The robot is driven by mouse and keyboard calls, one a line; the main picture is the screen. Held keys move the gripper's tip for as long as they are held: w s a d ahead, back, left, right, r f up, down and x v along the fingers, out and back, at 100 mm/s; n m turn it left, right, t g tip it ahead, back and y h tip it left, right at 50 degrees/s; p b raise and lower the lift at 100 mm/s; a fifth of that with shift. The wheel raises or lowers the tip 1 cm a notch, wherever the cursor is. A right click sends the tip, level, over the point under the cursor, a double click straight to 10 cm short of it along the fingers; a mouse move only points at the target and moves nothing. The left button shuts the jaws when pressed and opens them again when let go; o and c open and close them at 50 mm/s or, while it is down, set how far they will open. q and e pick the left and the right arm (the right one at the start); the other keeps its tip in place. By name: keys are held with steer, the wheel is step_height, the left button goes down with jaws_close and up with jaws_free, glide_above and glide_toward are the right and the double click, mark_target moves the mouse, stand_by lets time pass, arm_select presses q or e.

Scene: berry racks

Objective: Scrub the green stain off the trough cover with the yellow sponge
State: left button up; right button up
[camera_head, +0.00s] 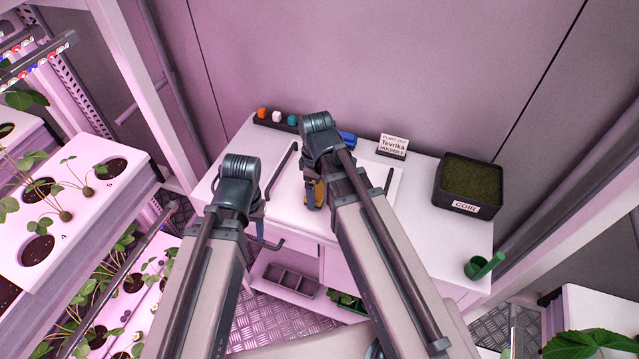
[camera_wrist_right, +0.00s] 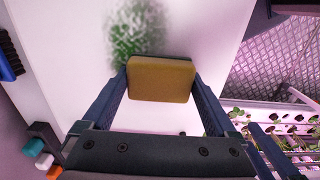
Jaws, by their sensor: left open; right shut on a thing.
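The yellow sponge (camera_wrist_right: 160,80) is clamped between the two fingers of my right gripper (camera_wrist_right: 163,92). In the head view, the sponge (camera_head: 311,193) shows beside my right arm, over the white trough cover (camera_head: 289,187) on the bench. The green stain (camera_wrist_right: 137,30) is a blurry patch on the cover, just beyond the sponge in the right wrist view. I cannot tell whether the sponge touches the cover. The stain is hidden behind my right arm in the head view. My left gripper (camera_head: 258,213) is open, near the bench's front left edge.
Dark handles (camera_head: 280,170) flank the cover. A blue brush (camera_head: 347,139), a sign (camera_head: 392,146) and a rack of orange, white and teal pieces (camera_head: 276,118) stand along the back. A coir box (camera_head: 468,184) and green cup (camera_head: 484,266) are at right. Plant troughs (camera_head: 75,205) are at left.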

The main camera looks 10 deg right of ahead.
steer(key=shift+s+a, duration=0.3)
steer(key=shift+s, duration=0.2)
steer(key=shift+s+d+f, duration=0.1)
steer(key=shift+s+d, duration=0.45)
steer(key=shift+d, duration=0.1)
steer(key=shift+w+d, duration=0.6)
steer(key=shift+w, duration=0.3)
steer(key=shift+w+d, duration=0.6)
steer(key=shift+w, duration=0.25)
steer(key=shift+w+d, duration=0.5)
steer(key=shift+w, duration=0.3)
steer(key=shift+w+d, duration=0.5)
steer(key=shift+w, duration=0.25)
steer(key=shift+s+d, duration=0.5)
steer(key=shift+d, duration=0.25)
